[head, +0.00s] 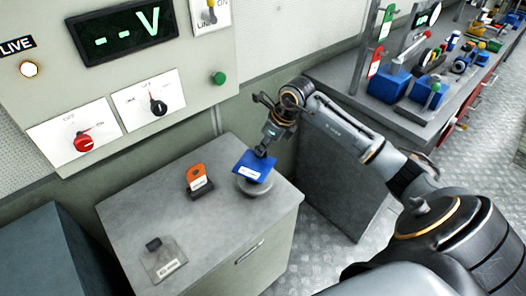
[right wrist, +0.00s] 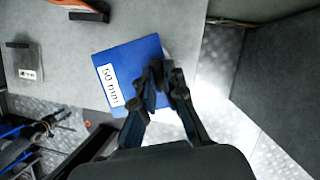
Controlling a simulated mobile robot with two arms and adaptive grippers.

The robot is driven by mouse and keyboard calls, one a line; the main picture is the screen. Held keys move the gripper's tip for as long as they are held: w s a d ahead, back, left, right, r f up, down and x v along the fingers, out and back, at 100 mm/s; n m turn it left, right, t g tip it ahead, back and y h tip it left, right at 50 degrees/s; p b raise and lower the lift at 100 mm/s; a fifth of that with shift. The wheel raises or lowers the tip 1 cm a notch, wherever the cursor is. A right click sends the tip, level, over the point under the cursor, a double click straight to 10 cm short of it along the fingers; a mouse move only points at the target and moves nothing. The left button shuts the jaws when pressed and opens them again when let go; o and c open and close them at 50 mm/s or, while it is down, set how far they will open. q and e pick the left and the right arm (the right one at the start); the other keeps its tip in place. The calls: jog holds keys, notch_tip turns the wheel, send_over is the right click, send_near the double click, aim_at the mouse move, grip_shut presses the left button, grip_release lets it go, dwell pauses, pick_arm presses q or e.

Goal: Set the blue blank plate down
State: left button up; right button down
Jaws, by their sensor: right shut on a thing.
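The blue blank plate (head: 255,166) is in the head view above the right part of the grey cabinet top, with a white label on it. In the right wrist view the blue plate (right wrist: 125,62) fills the upper middle and its label reads "50 mm". My right gripper (head: 264,150) is shut on the plate at a black part on its upper side; its fingers (right wrist: 158,75) show there in the wrist view. A round grey base (head: 254,187) shows under the plate. I cannot tell whether plate and base touch. My left gripper is not in view.
On the cabinet top (head: 225,223) are an orange plate (head: 196,173) with a dark block and a grey labelled plate (head: 166,262) with a black handle. A control panel (head: 150,60) stands behind. A bench (head: 425,118) with blue boxes is at the right.

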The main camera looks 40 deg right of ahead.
jog(key=shift+w+f, duration=0.25)
jog(key=shift+f, duration=0.05)
notch_tip(320, 180, down, 2)
jog(key=shift+f+p, duration=0.1)
jog(key=shift+p, duration=0.75)
jog(key=shift+f, duration=0.45)
jog(key=c, duration=1.4)
grip_release()
jog(key=shift+s, duration=0.1)
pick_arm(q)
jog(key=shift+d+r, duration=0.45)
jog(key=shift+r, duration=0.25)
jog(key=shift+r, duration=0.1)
